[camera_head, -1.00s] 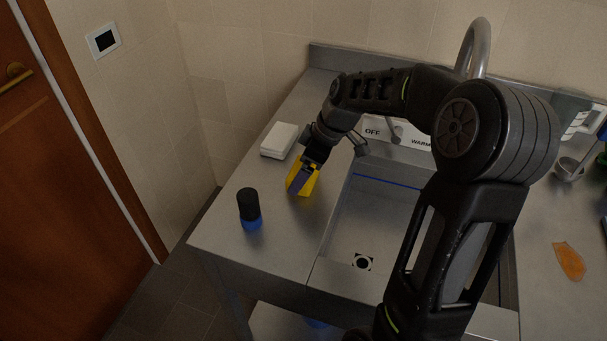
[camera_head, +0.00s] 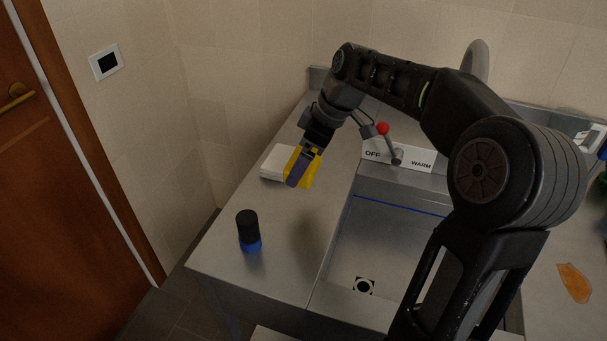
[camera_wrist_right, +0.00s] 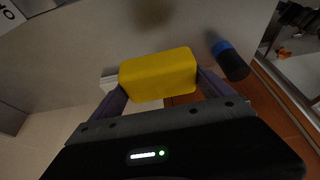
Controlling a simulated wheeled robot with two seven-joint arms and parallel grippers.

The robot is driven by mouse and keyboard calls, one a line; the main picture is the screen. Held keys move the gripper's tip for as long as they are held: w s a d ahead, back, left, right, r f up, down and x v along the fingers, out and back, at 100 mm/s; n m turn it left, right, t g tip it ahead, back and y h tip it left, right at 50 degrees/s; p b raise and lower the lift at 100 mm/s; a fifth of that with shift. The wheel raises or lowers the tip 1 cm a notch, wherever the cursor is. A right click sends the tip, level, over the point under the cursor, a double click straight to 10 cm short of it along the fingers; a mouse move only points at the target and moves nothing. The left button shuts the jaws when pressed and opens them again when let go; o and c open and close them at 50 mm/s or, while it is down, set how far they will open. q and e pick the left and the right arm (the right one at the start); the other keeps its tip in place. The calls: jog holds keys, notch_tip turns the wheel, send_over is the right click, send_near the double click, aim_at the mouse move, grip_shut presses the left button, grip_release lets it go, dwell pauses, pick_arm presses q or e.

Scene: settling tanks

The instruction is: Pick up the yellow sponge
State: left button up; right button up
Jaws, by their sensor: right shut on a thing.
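The yellow sponge (camera_head: 309,172) is held in my right gripper (camera_head: 301,168), above the steel counter left of the sink. In the right wrist view the sponge (camera_wrist_right: 158,74) sits between the two purple fingers of the gripper (camera_wrist_right: 160,85), touching both. In the head view a finger covers part of the sponge, and a dark shadow lies on the counter below it. My left gripper is in neither view.
A black and blue bottle (camera_head: 248,231) stands near the counter's front left. A white box (camera_head: 276,163) lies behind the sponge. The sink basin (camera_head: 385,240) is to the right, with a red-knobbed lever (camera_head: 383,129) behind it. An orange piece (camera_head: 574,283) lies at far right.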

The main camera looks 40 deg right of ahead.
jog(key=shift+r, duration=0.2)
dwell(0.4)
jog(key=o, duration=0.8)
jog(key=c, duration=0.6)
jog(key=shift+f, duration=0.1)
jog(key=shift+c, duration=0.2)
